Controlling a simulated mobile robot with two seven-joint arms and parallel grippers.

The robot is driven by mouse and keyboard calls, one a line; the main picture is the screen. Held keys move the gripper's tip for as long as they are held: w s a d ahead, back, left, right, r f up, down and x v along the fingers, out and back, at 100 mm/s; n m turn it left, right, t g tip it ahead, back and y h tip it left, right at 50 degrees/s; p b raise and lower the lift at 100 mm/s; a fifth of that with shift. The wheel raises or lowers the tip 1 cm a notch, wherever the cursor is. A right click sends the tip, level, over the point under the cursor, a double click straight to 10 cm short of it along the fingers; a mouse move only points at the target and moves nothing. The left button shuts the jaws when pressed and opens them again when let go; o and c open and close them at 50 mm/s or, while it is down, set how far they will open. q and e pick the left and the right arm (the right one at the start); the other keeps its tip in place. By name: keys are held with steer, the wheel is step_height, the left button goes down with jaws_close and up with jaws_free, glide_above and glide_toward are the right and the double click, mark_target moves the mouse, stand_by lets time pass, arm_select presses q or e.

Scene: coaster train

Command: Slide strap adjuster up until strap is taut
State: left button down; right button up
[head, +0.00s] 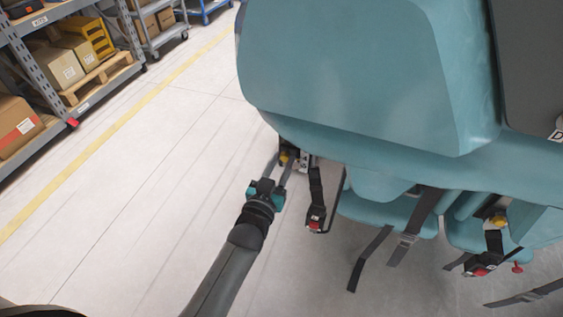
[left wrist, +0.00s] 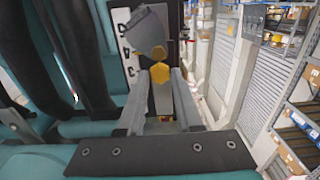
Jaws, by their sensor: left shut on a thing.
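My left gripper (head: 284,160) reaches up to the left edge of the teal coaster seat (head: 345,70). It is shut on a small yellow knob (head: 284,157), apparently part of the strap adjuster. In the left wrist view my gripper (left wrist: 163,80) has its two grey fingers on either side of the yellow knob (left wrist: 159,73). The knob sits on a plate with numbers (left wrist: 128,42), below a grey metal piece (left wrist: 147,30). A black strap (head: 316,185) hangs just right of the gripper, ending in a red-buttoned buckle (head: 315,219). I cannot tell how taut it is. My right gripper is not in view.
More black straps (head: 418,220) hang below the seat, with another red buckle (head: 481,269) and yellow knob (head: 498,221) at the right. Shelves with boxes (head: 75,55) stand at the far left. The pale floor (head: 150,170) between is clear.

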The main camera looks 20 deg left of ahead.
mark_target(282, 154)
arm_select(q)
step_height(282, 154, up, 3)
steer(key=p, duration=0.3)
steer(key=shift+r, duration=0.2)
steer(key=shift+f, duration=0.1)
steer(key=c, duration=0.6)
jaws_free()
steer(key=shift+f, duration=0.1)
steer(key=s+p, duration=0.1)
steer(key=s, duration=1.4)
steer(key=shift+a+p, duration=0.25)
steer(key=shift+p, duration=0.1)
steer(key=shift+s, duration=0.1)
